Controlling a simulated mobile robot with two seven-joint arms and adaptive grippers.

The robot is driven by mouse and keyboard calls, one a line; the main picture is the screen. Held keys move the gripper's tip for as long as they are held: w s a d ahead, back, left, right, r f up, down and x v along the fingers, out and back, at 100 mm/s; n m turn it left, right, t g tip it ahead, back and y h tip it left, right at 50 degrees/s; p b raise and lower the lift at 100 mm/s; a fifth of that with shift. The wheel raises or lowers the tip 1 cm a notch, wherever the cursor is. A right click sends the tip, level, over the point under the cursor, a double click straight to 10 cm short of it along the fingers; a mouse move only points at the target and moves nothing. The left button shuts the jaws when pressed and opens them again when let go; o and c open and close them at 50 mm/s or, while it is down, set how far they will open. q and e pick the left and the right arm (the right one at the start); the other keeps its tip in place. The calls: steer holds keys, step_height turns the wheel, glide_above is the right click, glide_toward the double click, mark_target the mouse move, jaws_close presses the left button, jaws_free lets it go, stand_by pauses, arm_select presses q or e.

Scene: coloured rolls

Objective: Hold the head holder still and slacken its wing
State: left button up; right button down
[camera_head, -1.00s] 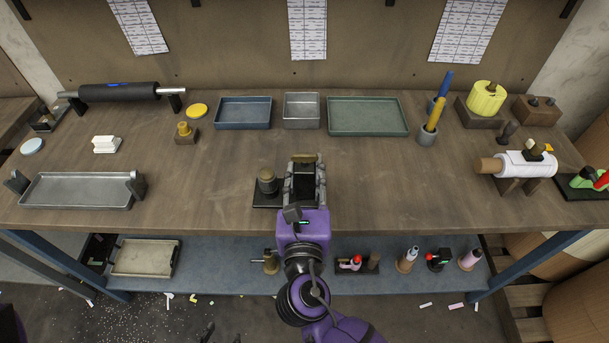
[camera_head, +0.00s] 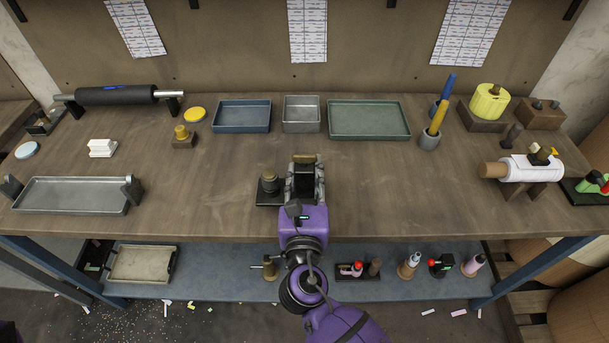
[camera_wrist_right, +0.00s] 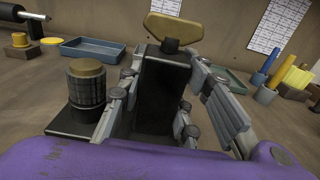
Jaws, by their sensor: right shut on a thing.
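The head holder (camera_head: 305,187) is a black upright block near the table's front edge, between the fingers of my right gripper (camera_head: 306,171). It also shows in the right wrist view (camera_wrist_right: 163,100). My right gripper is shut on the block, a finger on each side. A brass wing (camera_head: 304,158) sits on top, above the fingertips, lying crosswise in the right wrist view (camera_wrist_right: 174,27). A knurled dark cylinder with a brass top (camera_head: 270,184) stands left of the block on a black base plate (camera_wrist_right: 62,124). My left gripper is not in view.
A blue tray (camera_head: 242,129), a small metal tray (camera_head: 301,128) and a green tray (camera_head: 368,134) stand behind. A long metal tray (camera_head: 70,207) lies left. A white roll (camera_head: 525,169) rests on a stand at right.

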steer(key=shift+w+f, duration=0.35)
steer(key=shift+w, duration=0.05)
steer(key=shift+w+f+b, duration=0.35)
steer(key=shift+w+f, duration=0.1)
steer(key=shift+w, duration=0.1)
steer(key=shift+w+f, duration=0.45)
steer(key=shift+w, duration=0.1)
steer(key=shift+w+f+b, duration=0.15)
steer(key=shift+w+b, duration=0.1)
steer(key=shift+b, duration=0.05)
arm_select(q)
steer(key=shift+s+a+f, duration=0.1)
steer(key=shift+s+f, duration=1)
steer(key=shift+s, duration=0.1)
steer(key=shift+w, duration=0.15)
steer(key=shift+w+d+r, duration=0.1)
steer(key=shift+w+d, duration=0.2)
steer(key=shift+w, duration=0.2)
arm_select(e)
steer(key=shift+f, duration=0.25)
